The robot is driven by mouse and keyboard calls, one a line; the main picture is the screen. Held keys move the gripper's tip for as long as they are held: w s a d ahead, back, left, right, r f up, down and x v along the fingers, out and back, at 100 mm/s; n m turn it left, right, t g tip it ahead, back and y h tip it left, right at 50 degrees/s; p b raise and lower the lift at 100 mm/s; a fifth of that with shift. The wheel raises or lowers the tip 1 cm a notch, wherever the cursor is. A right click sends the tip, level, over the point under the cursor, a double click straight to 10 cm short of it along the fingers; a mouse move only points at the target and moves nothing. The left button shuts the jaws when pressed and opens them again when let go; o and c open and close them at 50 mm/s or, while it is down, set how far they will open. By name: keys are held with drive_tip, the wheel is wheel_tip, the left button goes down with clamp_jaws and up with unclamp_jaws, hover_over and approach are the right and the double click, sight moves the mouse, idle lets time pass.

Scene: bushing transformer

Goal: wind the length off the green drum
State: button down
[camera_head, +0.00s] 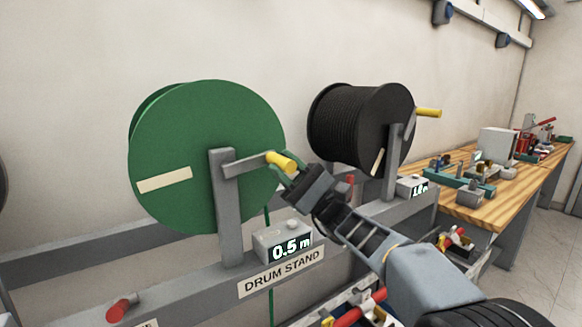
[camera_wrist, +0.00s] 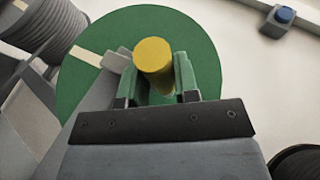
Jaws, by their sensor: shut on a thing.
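The green drum (camera_head: 185,140) sits upright on the grey drum stand (camera_head: 226,215). Its crank arm (camera_head: 245,166) points right and ends in a yellow handle (camera_head: 281,162). My gripper (camera_head: 284,172) is shut on the yellow handle. In the wrist view the green jaws (camera_wrist: 158,80) stand on both sides of the yellow handle (camera_wrist: 153,56), with the green drum (camera_wrist: 105,50) behind. A counter box (camera_head: 284,243) below the drum reads 0.5 m. A thin green length (camera_head: 270,290) hangs down beside the stand.
A black drum (camera_head: 352,125) with its own yellow handle (camera_head: 428,112) stands to the right, with another counter (camera_head: 412,187). A wooden bench (camera_head: 480,208) with tools is further right. A red knob (camera_head: 122,308) sticks out at the lower left of the stand. My arm crosses the lower right.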

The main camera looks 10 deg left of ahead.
drive_tip(key=shift+s+a, duration=0.15)
drive_tip(key=shift+s, duration=0.05)
drive_tip(key=c, duration=1.3)
unclamp_jaws()
drive_tip(key=shift+o, duration=0.9)
drive_tip(key=shift+s+a, duration=0.1)
drive_tip(key=shift+a, duration=0.1)
drive_tip(key=shift+o, duration=1.2)
drive_tip(key=shift+d, duration=0.15)
drive_tip(key=b+v, duration=0.2)
drive_tip(key=v, duration=1.1)
drive_tip(key=shift+d+f, duration=0.25)
